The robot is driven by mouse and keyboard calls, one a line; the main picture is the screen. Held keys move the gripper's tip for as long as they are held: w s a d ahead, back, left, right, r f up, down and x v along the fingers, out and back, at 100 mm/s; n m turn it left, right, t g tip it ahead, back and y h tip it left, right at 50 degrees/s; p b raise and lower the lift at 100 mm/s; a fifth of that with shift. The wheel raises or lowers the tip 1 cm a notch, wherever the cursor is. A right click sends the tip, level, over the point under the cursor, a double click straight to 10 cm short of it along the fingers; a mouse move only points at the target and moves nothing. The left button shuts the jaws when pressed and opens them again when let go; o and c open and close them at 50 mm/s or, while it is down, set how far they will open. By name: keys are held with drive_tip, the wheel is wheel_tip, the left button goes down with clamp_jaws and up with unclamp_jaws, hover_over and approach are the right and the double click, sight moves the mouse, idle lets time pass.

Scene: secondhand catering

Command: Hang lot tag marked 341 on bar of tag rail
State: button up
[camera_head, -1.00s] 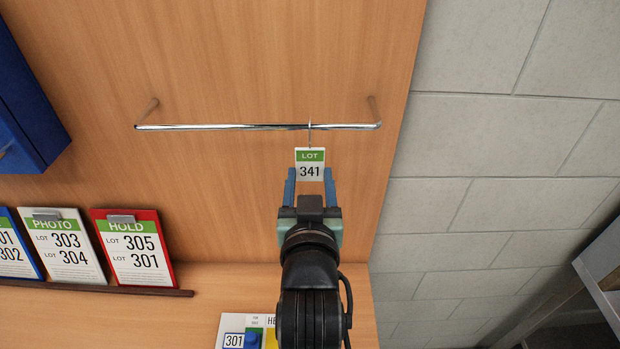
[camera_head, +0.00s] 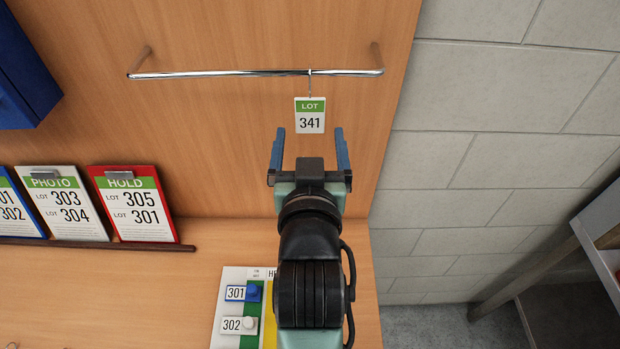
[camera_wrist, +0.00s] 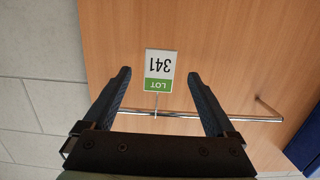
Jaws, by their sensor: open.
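The lot tag marked 341 (camera_head: 310,115) is a white card with a green LOT band. It hangs by a thin hook from the chrome bar of the tag rail (camera_head: 220,73), toward the bar's right end. My gripper (camera_head: 308,135) is open and empty just below the tag, its two blue fingers spread and apart from it. In the wrist view the tag (camera_wrist: 159,70) appears upside down between and beyond the fingertips (camera_wrist: 160,80), with the bar (camera_wrist: 180,115) crossing behind the fingers.
Several lot cards stand on a ledge at the left, including the red-edged HOLD card (camera_head: 138,205) and the PHOTO card (camera_head: 62,205). A blue box (camera_head: 25,70) is at upper left. A board with numbered pegs (camera_head: 238,300) lies below. Grey block wall (camera_head: 500,120) is at right.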

drive_tip(key=s+r+p, duration=0.1)
drive_tip(key=s+p, duration=0.1)
drive_tip(key=s, duration=0.8)
drive_tip(key=w+r+t+b, duration=0.35)
drive_tip(key=r+t, duration=0.25)
drive_tip(key=r, duration=1.2)
drive_tip(key=s+r+t+b, duration=0.2)
drive_tip(key=s+r+t, duration=0.2)
drive_tip(key=r, duration=1)
drive_tip(key=shift+s+t+b, duration=0.35)
drive_tip(key=shift+s+t, duration=0.05)
drive_tip(key=shift+s, duration=0.65)
